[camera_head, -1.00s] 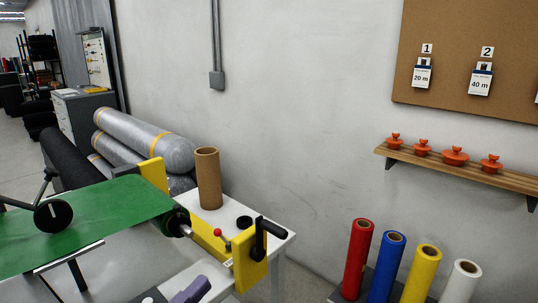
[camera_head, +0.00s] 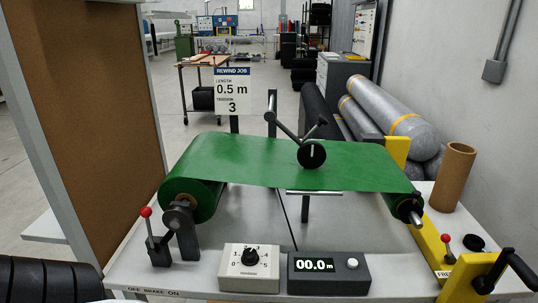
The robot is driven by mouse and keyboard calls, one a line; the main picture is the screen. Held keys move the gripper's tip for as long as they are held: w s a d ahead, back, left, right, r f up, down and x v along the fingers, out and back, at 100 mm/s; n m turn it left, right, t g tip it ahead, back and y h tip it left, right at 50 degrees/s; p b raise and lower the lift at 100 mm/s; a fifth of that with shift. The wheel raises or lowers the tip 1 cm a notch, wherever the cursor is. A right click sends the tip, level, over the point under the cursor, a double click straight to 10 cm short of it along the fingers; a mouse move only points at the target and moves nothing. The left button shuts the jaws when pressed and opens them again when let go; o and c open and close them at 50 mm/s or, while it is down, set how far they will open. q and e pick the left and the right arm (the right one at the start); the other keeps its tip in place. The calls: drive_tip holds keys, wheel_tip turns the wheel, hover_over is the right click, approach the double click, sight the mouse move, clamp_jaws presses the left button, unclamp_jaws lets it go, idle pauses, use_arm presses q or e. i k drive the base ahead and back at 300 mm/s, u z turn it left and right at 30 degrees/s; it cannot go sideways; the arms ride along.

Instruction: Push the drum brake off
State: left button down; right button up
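The brake lever (camera_head: 150,231) stands at the front left of the bench. It has a red ball knob (camera_head: 146,212) and a dark base (camera_head: 160,252). A label (camera_head: 152,292) on the bench's front edge below it reads "OFF BRAKE ON". The lever leans slightly left in the picture; which setting this is, I cannot tell. Beside it, a dark bracket (camera_head: 183,230) holds the left end of a drum (camera_head: 195,195) wound with green sheet. Neither of my grippers is in view.
The green sheet (camera_head: 280,160) runs right to a second roller. A dial box (camera_head: 250,268) and a counter (camera_head: 328,273) reading 00.0 m stand at the front. A second red-knobbed lever (camera_head: 447,246) and a black crank (camera_head: 507,268) are at right. A brown board (camera_head: 85,130) stands left.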

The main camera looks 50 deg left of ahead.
sight(146, 212)
drive_tip(key=u, duration=2)
drive_tip(key=k, duration=0.35)
drive_tip(key=u, duration=0.65)
